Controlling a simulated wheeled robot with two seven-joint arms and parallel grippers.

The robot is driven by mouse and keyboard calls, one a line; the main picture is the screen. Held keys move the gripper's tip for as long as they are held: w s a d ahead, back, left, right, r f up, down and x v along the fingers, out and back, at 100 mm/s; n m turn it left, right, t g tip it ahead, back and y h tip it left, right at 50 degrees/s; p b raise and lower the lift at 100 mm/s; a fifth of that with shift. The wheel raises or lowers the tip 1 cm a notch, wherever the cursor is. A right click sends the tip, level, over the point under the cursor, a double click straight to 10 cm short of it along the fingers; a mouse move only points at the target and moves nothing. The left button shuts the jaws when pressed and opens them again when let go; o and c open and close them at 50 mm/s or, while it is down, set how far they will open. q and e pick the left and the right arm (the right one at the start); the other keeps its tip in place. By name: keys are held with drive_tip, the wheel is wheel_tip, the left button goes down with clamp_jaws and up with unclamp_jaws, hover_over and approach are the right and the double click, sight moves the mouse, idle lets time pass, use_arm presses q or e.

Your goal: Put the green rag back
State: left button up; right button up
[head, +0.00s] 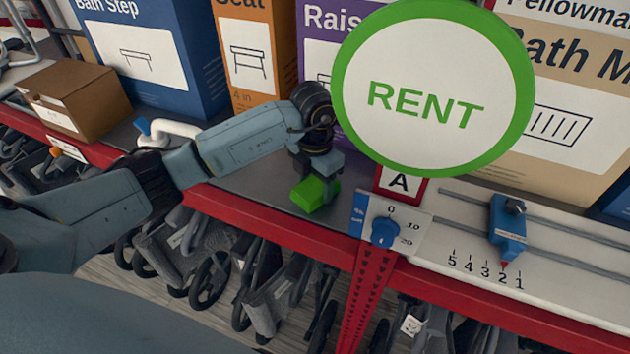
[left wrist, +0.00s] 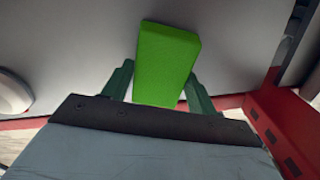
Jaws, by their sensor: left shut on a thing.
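The green rag (head: 313,194) looks like a small bright green block in the head view. It is at the front of the grey shelf, just left of the post with the letter A. My left gripper (head: 318,180) is above it, pointing down, and is shut on it. In the left wrist view the green rag (left wrist: 166,62) sits between the two dark green fingers (left wrist: 160,88), with the grey shelf surface behind it. I cannot tell whether the rag touches the shelf. My right gripper is not in view.
A round RENT sign (head: 432,65) stands close right of my gripper. Boxes line the back, including a blue one (head: 150,50). A brown carton (head: 75,98) and white handle (head: 170,130) are left. A blue knob (head: 385,232) and blue slider (head: 508,228) are right.

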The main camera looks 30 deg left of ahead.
sight(315, 185)
use_arm(q)
drive_tip(key=shift+f, duration=0.2)
drive_tip(key=o, duration=0.9)
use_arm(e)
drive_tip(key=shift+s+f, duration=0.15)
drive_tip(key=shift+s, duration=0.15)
use_arm(q)
drive_tip(key=shift+o, duration=0.2)
drive_tip(key=shift+r, duration=0.2)
drive_tip(key=shift+r, duration=0.3)
wheel_tip(315, 185, up, 12)
drive_tip(key=b, duration=0.1)
drive_tip(key=shift+f, duration=0.25)
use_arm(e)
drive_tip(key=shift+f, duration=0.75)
